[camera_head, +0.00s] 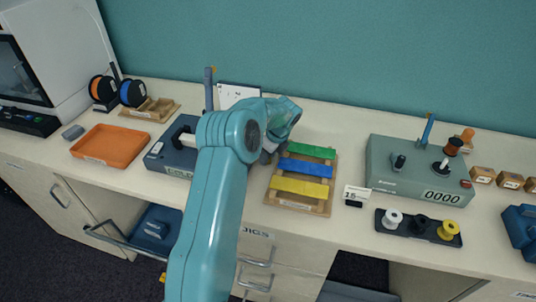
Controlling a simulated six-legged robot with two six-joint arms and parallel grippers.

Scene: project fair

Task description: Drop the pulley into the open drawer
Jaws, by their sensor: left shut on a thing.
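My left gripper (268,155) is at the back of the table, beside the left edge of a wooden board with green, blue and yellow strips. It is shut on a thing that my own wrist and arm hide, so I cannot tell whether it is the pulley. A dark rack (402,229) at the right holds a white spool (392,217), a black spool (420,224) and a yellow spool (449,229). Drawer fronts marked JIGS (258,234) show below the table edge, partly behind my arm. My right gripper is out of view.
The striped board (303,181) lies right of my arm. A grey-green box with a counter (415,180) stands further right. An orange tray (108,146) and a dark device (172,155) are at the left. A teal wall closes the back.

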